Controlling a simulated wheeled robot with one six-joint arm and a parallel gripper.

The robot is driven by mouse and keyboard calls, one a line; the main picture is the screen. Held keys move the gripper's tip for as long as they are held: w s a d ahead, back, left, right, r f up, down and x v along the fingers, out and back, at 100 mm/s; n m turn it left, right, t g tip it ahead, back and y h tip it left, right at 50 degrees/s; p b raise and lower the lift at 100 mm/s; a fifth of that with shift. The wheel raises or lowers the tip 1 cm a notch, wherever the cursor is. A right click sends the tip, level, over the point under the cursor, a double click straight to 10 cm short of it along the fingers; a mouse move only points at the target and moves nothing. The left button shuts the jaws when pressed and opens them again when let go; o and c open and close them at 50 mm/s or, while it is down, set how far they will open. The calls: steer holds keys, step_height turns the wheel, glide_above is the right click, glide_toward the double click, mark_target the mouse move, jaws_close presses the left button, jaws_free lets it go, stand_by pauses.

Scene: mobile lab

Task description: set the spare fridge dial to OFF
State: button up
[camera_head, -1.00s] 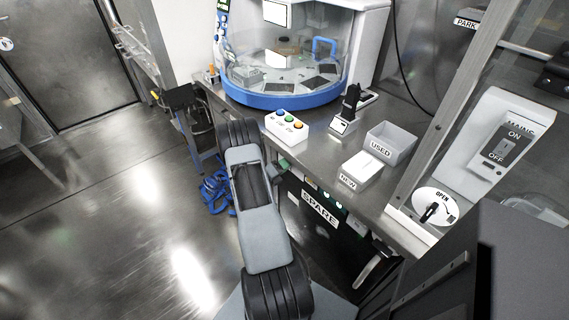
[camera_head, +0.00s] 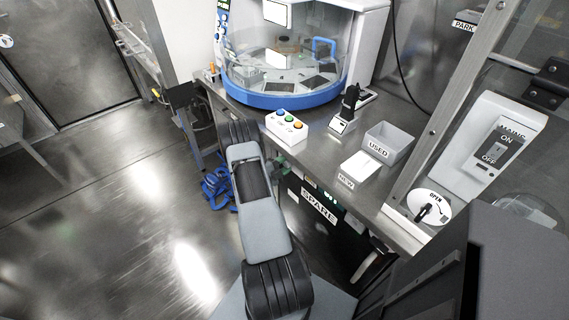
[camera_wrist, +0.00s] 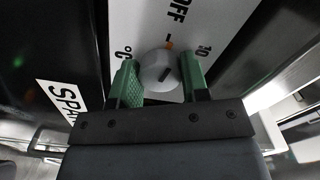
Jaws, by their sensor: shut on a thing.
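In the wrist view a round pale grey dial (camera_wrist: 153,78) with a dark slanted slot sits on a white panel (camera_wrist: 215,20). An orange mark (camera_wrist: 169,45) is at its top edge, just below a short black tick and the word OFF. I cannot tell whether the orange mark is on the dial or the panel. A °C label is to the left and a 10 to the right. My gripper (camera_wrist: 158,66) has its green fingers on both sides of the dial, shut on it. In the head view the black spare fridge (camera_head: 319,206), labelled SPARE, is under the bench, and its dial is hidden.
A steel bench (camera_head: 312,150) above holds a button box (camera_head: 286,126), a USED bin (camera_head: 388,145) and a NEW box (camera_head: 361,167). At the right are an OPEN rotary switch (camera_head: 430,207) and an ON/OFF switch panel (camera_head: 497,150).

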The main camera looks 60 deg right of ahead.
steer(key=shift+s+n, duration=0.1)
steer(key=shift+n, duration=0.6)
steer(key=shift+f, duration=0.1)
steer(key=o, duration=0.9)
steer(key=v, duration=1.4)
steer(key=shift+d, duration=0.1)
